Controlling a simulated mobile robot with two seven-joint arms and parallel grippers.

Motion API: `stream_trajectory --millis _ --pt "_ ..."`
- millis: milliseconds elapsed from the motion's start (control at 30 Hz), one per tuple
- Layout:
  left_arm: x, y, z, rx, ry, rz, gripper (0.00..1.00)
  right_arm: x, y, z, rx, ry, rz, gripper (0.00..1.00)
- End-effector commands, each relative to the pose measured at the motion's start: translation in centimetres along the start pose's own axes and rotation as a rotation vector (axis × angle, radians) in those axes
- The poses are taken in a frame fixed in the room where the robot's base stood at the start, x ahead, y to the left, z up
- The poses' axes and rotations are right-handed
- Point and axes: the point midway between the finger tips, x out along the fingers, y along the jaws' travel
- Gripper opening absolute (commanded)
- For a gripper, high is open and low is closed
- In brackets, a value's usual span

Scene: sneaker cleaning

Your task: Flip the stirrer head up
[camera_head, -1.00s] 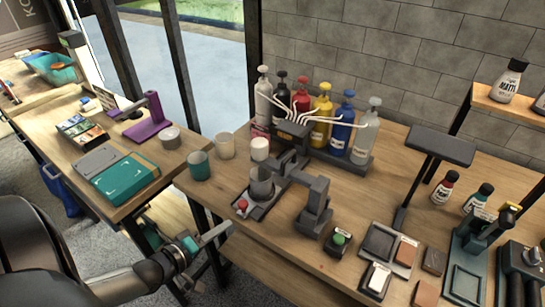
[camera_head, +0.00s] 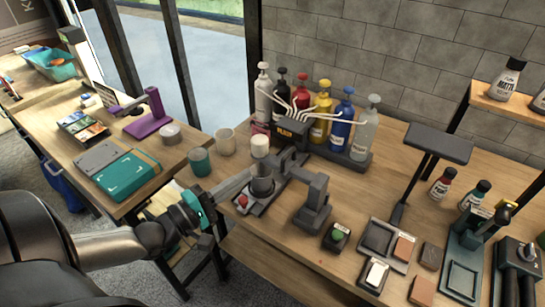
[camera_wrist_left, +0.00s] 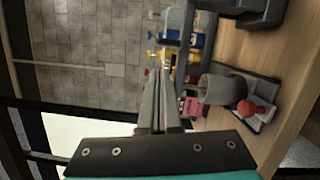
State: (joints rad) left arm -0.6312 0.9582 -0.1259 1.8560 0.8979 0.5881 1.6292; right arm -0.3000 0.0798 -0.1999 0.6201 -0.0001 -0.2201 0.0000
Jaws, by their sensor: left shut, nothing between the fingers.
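The stirrer is a dark grey machine. Its upright post (camera_head: 314,203) stands on the table, and its horizontal head arm (camera_head: 298,173) reaches left toward a grey cup (camera_head: 262,187). The cup sits on a dark base with a red knob (camera_head: 242,202). My left gripper (camera_head: 247,176) is shut and empty, its fingers just left of the cup near the rim. Whether they touch it or the head I cannot tell. In the left wrist view, the shut fingers (camera_wrist_left: 157,90) point past the cup (camera_wrist_left: 222,90) and red knob (camera_wrist_left: 250,110). My right gripper is out of view.
Several pump bottles (camera_head: 322,112) with thin tubes stand behind the stirrer. A white cup (camera_head: 225,141), a teal cup (camera_head: 199,161) and a white jar (camera_head: 260,146) stand behind my gripper. A green-button block (camera_head: 337,236) and trays lie to the right. Bare table lies in front.

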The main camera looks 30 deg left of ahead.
Motion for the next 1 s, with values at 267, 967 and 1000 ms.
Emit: stream_trajectory --millis 267,967,1000 --pt "3.1 0.1 0.0 0.000 0.000 0.005 0.00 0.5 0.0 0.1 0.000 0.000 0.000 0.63" --pt "9.5 0.0 0.0 0.001 0.000 0.001 0.00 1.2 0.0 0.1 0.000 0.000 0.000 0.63" --pt "9.6 0.0 0.0 0.001 0.000 0.000 0.00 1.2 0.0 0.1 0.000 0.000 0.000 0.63"
